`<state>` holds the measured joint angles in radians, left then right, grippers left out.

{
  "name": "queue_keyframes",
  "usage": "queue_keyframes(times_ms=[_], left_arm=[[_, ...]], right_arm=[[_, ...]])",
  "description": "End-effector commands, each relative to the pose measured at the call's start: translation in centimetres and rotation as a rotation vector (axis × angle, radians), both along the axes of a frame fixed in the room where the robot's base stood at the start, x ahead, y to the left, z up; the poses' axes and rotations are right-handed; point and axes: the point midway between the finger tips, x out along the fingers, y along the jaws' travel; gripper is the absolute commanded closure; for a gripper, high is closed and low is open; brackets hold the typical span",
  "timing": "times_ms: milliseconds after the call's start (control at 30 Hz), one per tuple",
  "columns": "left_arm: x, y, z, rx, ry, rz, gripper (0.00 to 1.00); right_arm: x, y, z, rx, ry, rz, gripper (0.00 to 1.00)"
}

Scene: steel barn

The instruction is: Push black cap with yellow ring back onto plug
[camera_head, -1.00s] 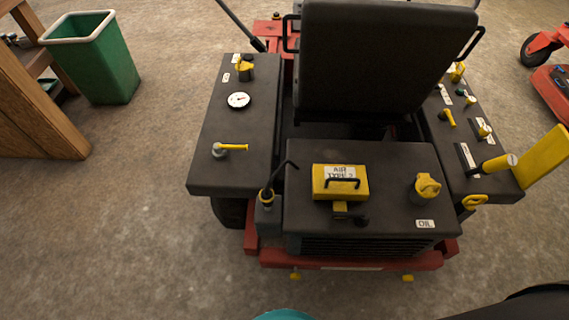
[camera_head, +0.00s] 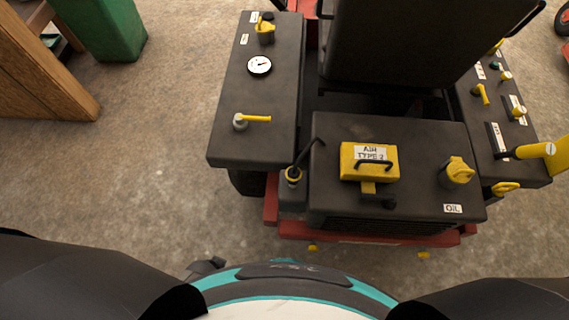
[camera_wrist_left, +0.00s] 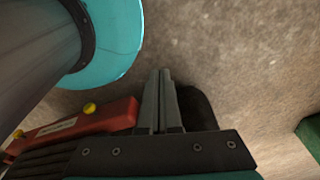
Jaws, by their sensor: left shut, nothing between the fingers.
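A dark round piece also shows by the yellow fitting (camera_head: 265,32) at the far end of the left panel. My left gripper (camera_wrist_left: 166,72) is shut and empty in the left wrist view, above the floor near the machine's red bumper (camera_wrist_left: 85,122). My right gripper is not in view.
A yellow box labelled AIR TYPE 2 (camera_head: 357,166) and a yellow oil cap (camera_head: 458,172) stand on the front hood. A black seat (camera_head: 400,45) rises behind. A green bin (camera_head: 105,28) and wooden bench (camera_head: 50,80) are left. The floor between is clear.

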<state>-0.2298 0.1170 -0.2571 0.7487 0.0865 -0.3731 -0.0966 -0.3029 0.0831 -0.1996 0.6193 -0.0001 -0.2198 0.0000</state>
Motion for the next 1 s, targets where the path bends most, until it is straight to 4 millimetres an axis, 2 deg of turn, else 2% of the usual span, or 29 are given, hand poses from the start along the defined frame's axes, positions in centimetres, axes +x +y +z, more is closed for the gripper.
queue_keyframes(times_ms=[33, 100, 167, 200, 267, 300, 400, 500, 600, 700, 833, 1000], left_arm=[[4.6, -0.2, 2.1, -0.004, -0.037, -0.046, 1.00], [9.9, -1.1, 5.1, -0.019, -0.063, -0.126, 1.00], [14.1, -2.3, 8.2, -0.038, -0.083, -0.209, 1.00], [16.5, -3.2, 10.5, -0.053, -0.094, -0.269, 1.00], [19.5, -4.7, 14.0, -0.074, -0.107, -0.371, 1.00], [21.2, -5.8, 16.5, -0.088, -0.114, -0.443, 1.00], [24.1, -8.5, 22.8, -0.120, -0.127, -0.643, 1.00], [25.0, -10.7, 28.5, -0.142, -0.124, -0.848, 1.00], [24.7, -12.2, 32.9, -0.153, -0.116, -1.029, 1.00], [24.0, -12.9, 35.7, -0.155, -0.103, -1.163, 1.00], [23.3, -13.3, 37.5, -0.155, -0.088, -1.257, 1.00], [23.1, -13.4, 37.8, -0.155, -0.083, -1.279, 1.00]], right_arm=[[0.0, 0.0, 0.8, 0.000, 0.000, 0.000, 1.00], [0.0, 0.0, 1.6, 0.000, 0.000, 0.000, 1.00], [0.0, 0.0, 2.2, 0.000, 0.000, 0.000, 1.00], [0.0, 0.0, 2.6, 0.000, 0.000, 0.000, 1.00], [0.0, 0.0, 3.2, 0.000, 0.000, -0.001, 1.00], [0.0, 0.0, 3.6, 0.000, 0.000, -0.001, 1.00], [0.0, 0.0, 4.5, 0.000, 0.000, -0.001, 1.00], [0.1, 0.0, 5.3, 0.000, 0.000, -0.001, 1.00], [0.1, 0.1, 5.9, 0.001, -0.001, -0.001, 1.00], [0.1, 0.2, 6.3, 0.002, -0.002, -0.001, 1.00], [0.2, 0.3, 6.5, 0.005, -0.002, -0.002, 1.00], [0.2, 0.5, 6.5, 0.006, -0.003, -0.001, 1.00]])
